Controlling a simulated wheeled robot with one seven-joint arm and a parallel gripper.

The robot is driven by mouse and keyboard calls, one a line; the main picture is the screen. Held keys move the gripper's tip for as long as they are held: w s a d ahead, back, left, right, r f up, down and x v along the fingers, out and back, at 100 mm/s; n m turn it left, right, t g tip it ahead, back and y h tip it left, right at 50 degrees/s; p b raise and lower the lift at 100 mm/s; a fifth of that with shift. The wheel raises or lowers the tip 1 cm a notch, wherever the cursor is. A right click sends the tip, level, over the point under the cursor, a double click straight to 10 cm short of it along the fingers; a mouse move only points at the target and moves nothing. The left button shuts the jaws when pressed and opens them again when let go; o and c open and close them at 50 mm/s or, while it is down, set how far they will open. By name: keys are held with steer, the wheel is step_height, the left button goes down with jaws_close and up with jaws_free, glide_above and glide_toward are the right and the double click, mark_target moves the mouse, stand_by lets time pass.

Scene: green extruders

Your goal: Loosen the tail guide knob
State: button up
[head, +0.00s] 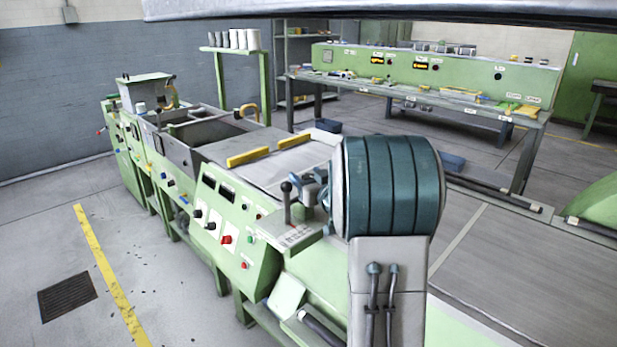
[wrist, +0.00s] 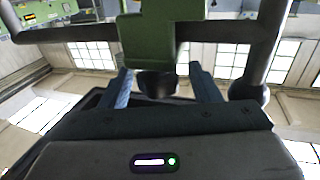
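In the wrist view a dark round knob (wrist: 157,84) sits below a green block (wrist: 150,38) and between dark bars; I cannot tell for sure that it is the tail guide knob. My gripper (wrist: 164,86) is open, with one blue finger on each side of the knob. In the head view a large teal joint, apparently of my arm, hides most of the gripper area. Just left of it, a lever with a black ball (head: 286,187) stands on a grey plate of the green extruder (head: 205,225).
Yellow guide bars (head: 248,158) lie across the extruder's grey top. Its sloped panel carries several knobs and a red button (head: 226,239). A green workbench (head: 440,75) with parts stands at the back.

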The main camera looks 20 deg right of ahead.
steer(key=s+b, duration=0.1)
steer(key=s, duration=1.2)
steer(key=shift+s+d, duration=0.35)
steer(key=shift+s, duration=0.05)
steer(key=s+a+f+g+h+p, duration=0.1)
steer(key=s+a+g+p, duration=0.7)
steer(key=s+a+g, duration=0.7)
steer(key=s+a, duration=0.4)
steer(key=s, duration=0.2)
steer(key=shift+f+m, duration=0.3)
steer(key=shift+m, duration=0.1)
